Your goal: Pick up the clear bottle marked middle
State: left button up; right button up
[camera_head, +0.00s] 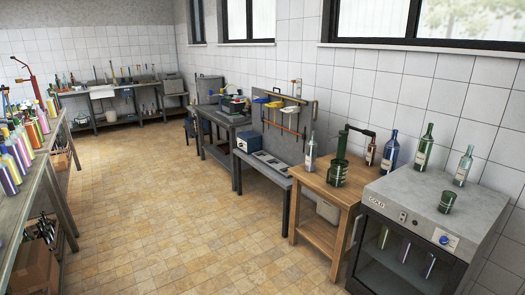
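A pale clear bottle (311,153) stands upright at the back left of a wooden table (319,188). Another clear-looking bottle (463,167) stands upright on the grey top of the cold cabinet (401,194) at the right. Both have a light label, but the writing is too small to read, so I cannot tell which is marked middle. Neither of my grippers shows in the head view.
Green glassware (339,165), a brown bottle (371,153), a blue bottle (390,153), a green bottle (424,148) and a short green vessel (447,202) stand nearby. A bench (37,196) with several bottles lines the left. The tiled floor (170,220) between is clear.

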aim_at(311, 151)
jog(key=i+u, duration=0.35)
jog(key=i, duration=0.7)
jog(key=i+j+z, duration=0.1)
jog(key=i+z, duration=0.4)
jog(key=i+j+z, duration=0.25)
jog(key=z, duration=0.2)
jog(key=i+j+z, duration=0.95)
jog(key=j, duration=0.2)
jog(key=j+z, duration=0.25)
jog(key=i+j, duration=0.05)
jog(key=j, duration=0.05)
